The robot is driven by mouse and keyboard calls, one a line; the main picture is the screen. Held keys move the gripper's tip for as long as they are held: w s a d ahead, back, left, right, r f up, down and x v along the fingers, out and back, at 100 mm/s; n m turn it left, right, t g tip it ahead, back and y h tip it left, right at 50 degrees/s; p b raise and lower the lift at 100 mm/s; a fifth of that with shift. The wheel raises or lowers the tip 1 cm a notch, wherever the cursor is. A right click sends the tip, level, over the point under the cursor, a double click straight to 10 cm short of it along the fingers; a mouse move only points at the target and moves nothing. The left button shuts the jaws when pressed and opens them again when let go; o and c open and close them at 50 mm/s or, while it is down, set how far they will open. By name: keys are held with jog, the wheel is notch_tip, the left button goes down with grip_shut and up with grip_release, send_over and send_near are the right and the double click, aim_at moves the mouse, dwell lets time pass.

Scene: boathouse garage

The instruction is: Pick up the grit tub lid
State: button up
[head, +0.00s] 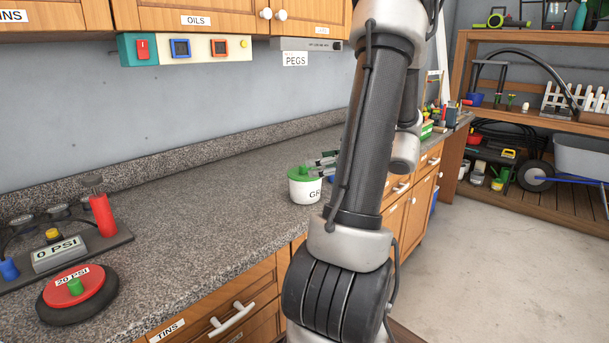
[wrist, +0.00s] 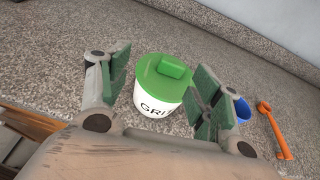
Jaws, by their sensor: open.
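The grit tub (head: 304,190) is a white round tub standing on the granite counter, with lettering on its side partly cut off. Its green lid (head: 303,172) with a raised grip is on top. In the wrist view the lid (wrist: 164,75) and the white tub (wrist: 155,117) show between and beyond my fingers. My gripper (wrist: 158,98) is open and empty, one green-padded finger to the left of the tub and one to the right. In the head view my gripper (head: 325,160) is partly hidden by my arm, close beside the lid. Contact with the lid cannot be told.
A blue cup (wrist: 242,110) stands right of the tub, and an orange tool (wrist: 273,128) lies farther right. A pressure gauge panel (head: 60,250) and a round red-topped weight (head: 77,291) sit at the counter's left. The counter between is clear.

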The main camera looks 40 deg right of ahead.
aim_at(305, 170)
jog(key=shift+m+t+h, duration=0.3)
jog(key=shift+m+h, duration=0.2)
jog(key=shift+m, duration=0.1)
jog(key=w+f, duration=0.1)
jog(key=w, duration=0.1)
jog(key=w+d+f, duration=0.1)
jog(key=w, duration=0.3)
jog(key=shift+w+d+f, duration=0.35)
jog(key=shift+w+f, duration=0.05)
jog(key=shift+c, duration=0.3)
jog(key=c, duration=1)
